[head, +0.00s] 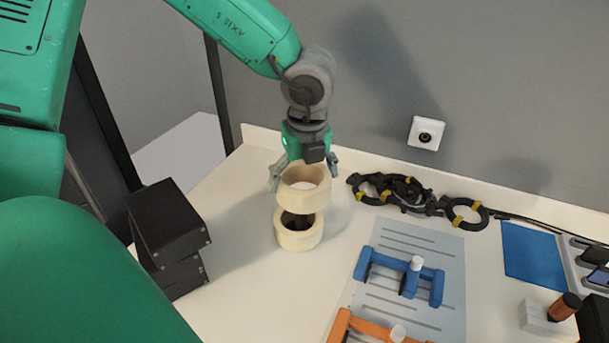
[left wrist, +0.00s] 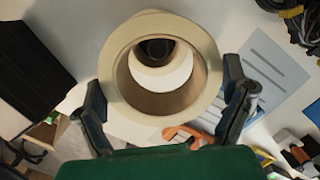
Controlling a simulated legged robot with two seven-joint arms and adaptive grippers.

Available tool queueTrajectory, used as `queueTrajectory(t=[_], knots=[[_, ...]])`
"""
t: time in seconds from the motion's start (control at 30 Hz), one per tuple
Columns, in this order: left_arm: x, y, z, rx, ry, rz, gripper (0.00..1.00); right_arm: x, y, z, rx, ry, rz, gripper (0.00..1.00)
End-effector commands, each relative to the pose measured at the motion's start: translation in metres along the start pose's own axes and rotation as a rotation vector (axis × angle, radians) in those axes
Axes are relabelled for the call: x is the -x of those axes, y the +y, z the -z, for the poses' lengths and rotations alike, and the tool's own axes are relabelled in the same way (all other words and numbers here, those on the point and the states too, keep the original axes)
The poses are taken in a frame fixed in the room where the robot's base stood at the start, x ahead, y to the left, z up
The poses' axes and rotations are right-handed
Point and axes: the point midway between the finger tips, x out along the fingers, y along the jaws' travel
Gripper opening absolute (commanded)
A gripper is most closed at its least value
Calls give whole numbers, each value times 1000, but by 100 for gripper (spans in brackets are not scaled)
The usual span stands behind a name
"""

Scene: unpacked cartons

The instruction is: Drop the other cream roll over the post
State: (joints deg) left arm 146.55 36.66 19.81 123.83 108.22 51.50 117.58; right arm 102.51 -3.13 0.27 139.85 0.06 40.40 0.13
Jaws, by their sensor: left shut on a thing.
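My left gripper (head: 304,174) is shut on a cream roll (head: 303,197), with a finger on each side of it. The held roll is roughly level above a second cream roll (head: 298,240), which sits low around the dark post (head: 297,219). A gap shows between the two rolls. In the left wrist view the held roll (left wrist: 213,62) lies between the fingers, and the dark post top (left wrist: 157,47) shows through its hole, toward the upper side. The post's base is hidden. My right gripper is not in view.
Black stacked boxes (head: 167,224) stand left of the rolls. A coiled black cable with yellow ties (head: 395,190) lies behind right. The wall is close behind.

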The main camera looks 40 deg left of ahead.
Motion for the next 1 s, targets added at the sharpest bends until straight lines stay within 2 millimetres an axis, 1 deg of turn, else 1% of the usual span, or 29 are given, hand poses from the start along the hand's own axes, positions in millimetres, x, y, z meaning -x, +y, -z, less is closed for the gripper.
queueTrajectory(t=[0.47, 1.0], knots=[[-2, 1, -2, 1, 2, 1, 56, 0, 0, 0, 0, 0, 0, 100], [-22, 1, 2, 1, 3, 0, 56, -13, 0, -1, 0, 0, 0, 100]])
